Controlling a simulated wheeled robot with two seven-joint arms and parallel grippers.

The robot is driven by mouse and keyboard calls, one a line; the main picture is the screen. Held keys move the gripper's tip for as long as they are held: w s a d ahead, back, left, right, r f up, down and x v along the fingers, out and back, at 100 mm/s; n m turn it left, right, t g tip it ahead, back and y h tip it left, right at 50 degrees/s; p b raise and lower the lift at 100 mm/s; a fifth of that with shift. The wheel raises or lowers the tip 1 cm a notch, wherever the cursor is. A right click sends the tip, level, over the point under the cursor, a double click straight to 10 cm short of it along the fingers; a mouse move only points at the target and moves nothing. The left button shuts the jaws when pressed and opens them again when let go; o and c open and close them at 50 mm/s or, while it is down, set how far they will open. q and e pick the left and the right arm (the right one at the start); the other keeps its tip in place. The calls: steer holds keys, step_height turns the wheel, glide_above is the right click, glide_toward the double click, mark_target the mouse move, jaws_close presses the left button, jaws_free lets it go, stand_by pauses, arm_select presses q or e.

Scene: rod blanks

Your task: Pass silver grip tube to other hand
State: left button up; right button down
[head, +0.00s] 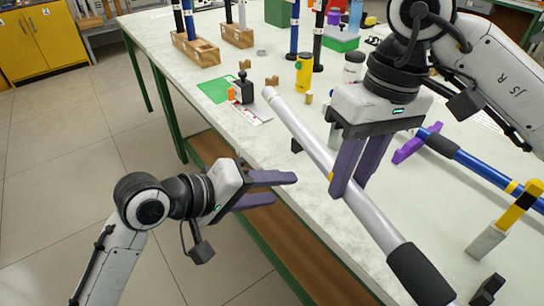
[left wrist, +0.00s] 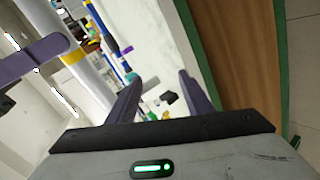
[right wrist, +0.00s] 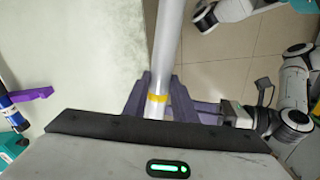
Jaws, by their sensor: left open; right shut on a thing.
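The silver grip tube (head: 314,143) has a black grip at its near end and a yellow band near its middle. My right gripper (head: 345,193) is shut on it near the band and holds it tilted above the table's front edge. The tube also shows in the right wrist view (right wrist: 168,45) and in the left wrist view (left wrist: 75,65). My left gripper (head: 284,189) is open and empty, left of the tube, with its fingers pointing toward it. In the left wrist view its fingers (left wrist: 158,92) have no tube between them.
The table (head: 240,135) holds a blue rod (head: 470,168) on a purple support, a yellow bottle (head: 304,73), a green mat (head: 214,90) and wooden racks (head: 196,50) with upright rods. Open floor lies left of the table. A brown shelf (head: 290,245) runs underneath.

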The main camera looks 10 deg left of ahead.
arm_select(q)
steer(key=h, duration=0.2)
glide_toward(330, 174)
steer(key=w+a+f, duration=0.1)
steer(key=w+f, duration=0.2)
steer(key=w, duration=0.3)
steer(key=s+r+g, duration=0.2)
steer(key=s+r, duration=0.3)
steer(key=shift+n+y, duration=0.3)
steer(key=shift+n, duration=0.1)
steer(key=x, duration=1.1)
steer(key=shift+s+d+f, duration=0.15)
steer(key=shift+d, duration=0.1)
steer(key=shift+c, duration=0.5)
steer(key=c, duration=1.1)
arm_select(e)
steer(key=c, duration=1.4)
jaws_free()
